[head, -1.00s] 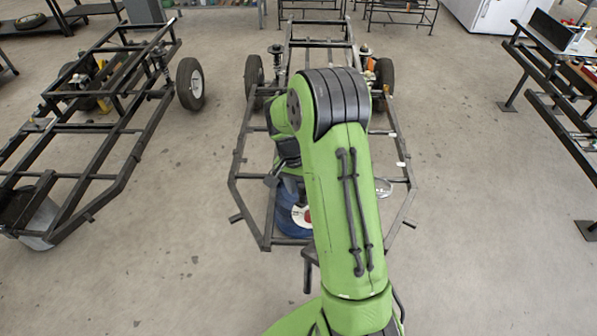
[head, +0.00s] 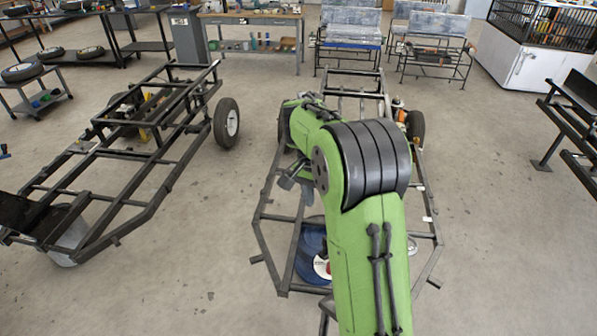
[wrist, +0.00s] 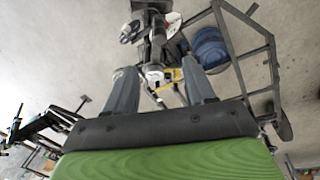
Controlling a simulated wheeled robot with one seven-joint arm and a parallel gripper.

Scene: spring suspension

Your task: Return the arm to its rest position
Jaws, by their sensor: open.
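My green arm (head: 372,235) is folded up in front of the body in the head view, its black-banded elbow toward me. My gripper (wrist: 158,65) shows in the wrist view as two grey fingers spread apart, with nothing clearly held between them. In the head view the dark gripper end shows left of the elbow, above the middle chassis frame (head: 270,240). The arm hides part of that frame. A blue round container (head: 311,262) with a red and white label is inside the frame; it also shows in the wrist view (wrist: 209,48).
Another chassis frame (head: 150,205) with a wheel (head: 226,123) lies to the left. A workbench (head: 250,18) and metal racks (head: 350,30) stand at the back. A white cabinet (head: 520,60) and a dark frame (head: 572,115) are at right. Open floor lies between the frames.

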